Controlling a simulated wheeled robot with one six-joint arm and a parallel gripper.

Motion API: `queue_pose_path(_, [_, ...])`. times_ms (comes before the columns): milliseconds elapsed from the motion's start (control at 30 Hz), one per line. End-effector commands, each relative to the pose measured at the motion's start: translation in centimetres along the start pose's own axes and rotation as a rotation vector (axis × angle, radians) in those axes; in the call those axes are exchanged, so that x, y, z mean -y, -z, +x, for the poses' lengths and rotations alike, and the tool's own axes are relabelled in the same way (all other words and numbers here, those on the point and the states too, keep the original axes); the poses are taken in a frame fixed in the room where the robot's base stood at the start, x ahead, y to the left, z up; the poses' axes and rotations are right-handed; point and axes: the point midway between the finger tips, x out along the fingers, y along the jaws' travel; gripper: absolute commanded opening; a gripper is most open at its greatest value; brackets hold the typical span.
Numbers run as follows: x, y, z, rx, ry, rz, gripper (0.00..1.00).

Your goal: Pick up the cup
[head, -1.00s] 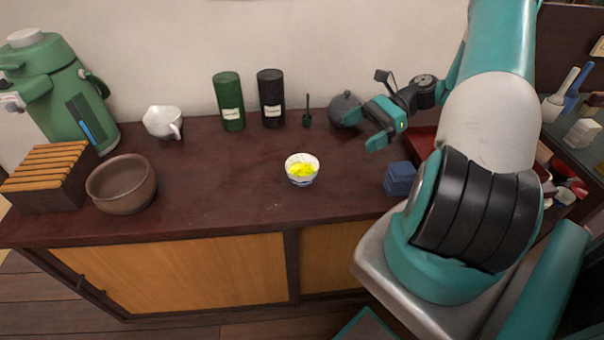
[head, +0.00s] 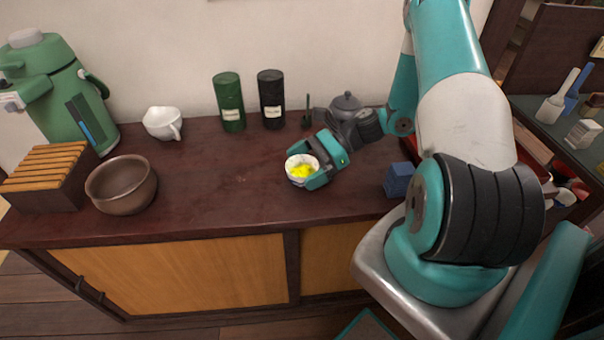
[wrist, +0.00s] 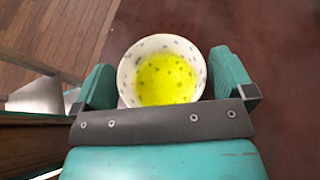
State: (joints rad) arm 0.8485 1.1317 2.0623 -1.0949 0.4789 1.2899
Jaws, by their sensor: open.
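The cup (head: 291,174) is small and white with dark marks and bright yellow inside. It stands upright on the dark wooden counter, near the middle of the head view. My gripper (head: 311,168) is open and reaches in from the right, with its fingers at the two sides of the cup. In the wrist view the cup (wrist: 161,50) sits between the two teal fingers of my gripper (wrist: 163,84). A narrow gap shows near the right finger; whether the left finger touches the cup I cannot tell. The cup's lower part is hidden in the wrist view.
A grey teapot (head: 345,104) stands behind my gripper. A blue block (head: 398,180) lies to the right. A green canister (head: 229,102) and a black canister (head: 271,99) stand at the wall. A brown bowl (head: 122,186) is at left; the counter between bowl and cup is clear.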

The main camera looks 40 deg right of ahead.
Motion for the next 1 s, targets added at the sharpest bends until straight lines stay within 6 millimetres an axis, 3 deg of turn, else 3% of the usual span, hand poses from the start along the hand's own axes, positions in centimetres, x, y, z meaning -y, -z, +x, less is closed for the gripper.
queue_pose_path(300, [0.0, 0.02, 0.74, -0.001, 0.001, -0.001, 1.0])
queue_pose_path(500, [0.01, 0.01, 0.72, -0.001, 0.001, -0.001, 0.54])
queue_pose_path(1000, [0.04, -0.51, 0.48, -0.001, 0.002, -0.002, 0.53])
